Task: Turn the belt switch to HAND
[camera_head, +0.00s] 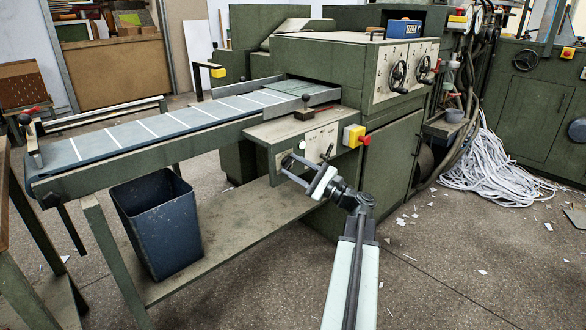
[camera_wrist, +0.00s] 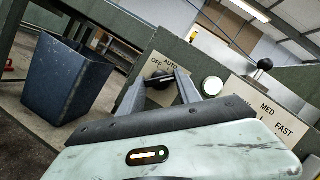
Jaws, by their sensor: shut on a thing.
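The belt switch (camera_wrist: 158,80) is a black knob on a pale plate (camera_wrist: 166,65) in the wrist view. The words OFF and AUTO show on the plate; I cannot read HAND, and the knob's pointing direction is unclear. My gripper (camera_wrist: 168,84) is shut on the knob, one finger at each side. In the head view my gripper (camera_head: 292,164) reaches the left end of the control panel (camera_head: 318,142) beside the feed belt, where its fingers largely hide the switch.
A white button (camera_wrist: 212,86) and a MED/FAST selector plate (camera_wrist: 262,113) with a black-balled lever (camera_wrist: 264,65) lie right of the switch. A blue bin (camera_head: 160,225) stands under the belt (camera_head: 170,122).

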